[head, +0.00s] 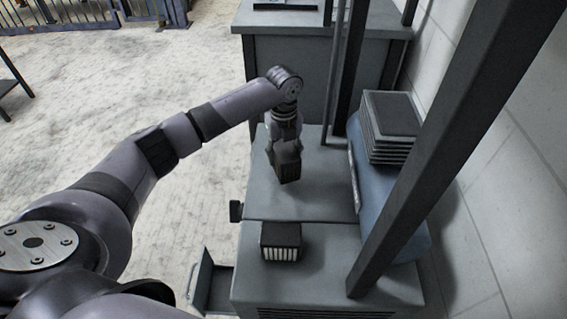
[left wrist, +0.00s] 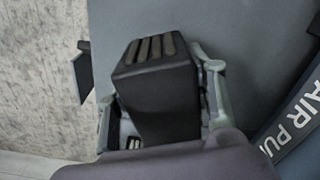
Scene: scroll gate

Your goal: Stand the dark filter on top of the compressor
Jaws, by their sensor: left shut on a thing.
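The dark filter (head: 288,168) is a small blackish block; the left wrist view shows it (left wrist: 155,100) with tan slats on one end. My left gripper (head: 284,155) is shut on it, with a finger at either side in the left wrist view. It hangs over, or close to, a flat grey top (head: 325,200); I cannot tell if they touch. A blue rounded body (head: 395,205) with a dark finned block (head: 390,125) lies along the right. Lettering "AIR PU" shows on the blue body (left wrist: 300,115). Which part is the compressor is not clear. My right gripper is not in view.
A second dark block with pale slats (head: 281,241) sits on the nearer grey top (head: 335,270). Dark upright posts (head: 455,120) stand at the right and behind. A grey cabinet (head: 315,62) is at the back. An open tray (head: 212,285) is low at the left.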

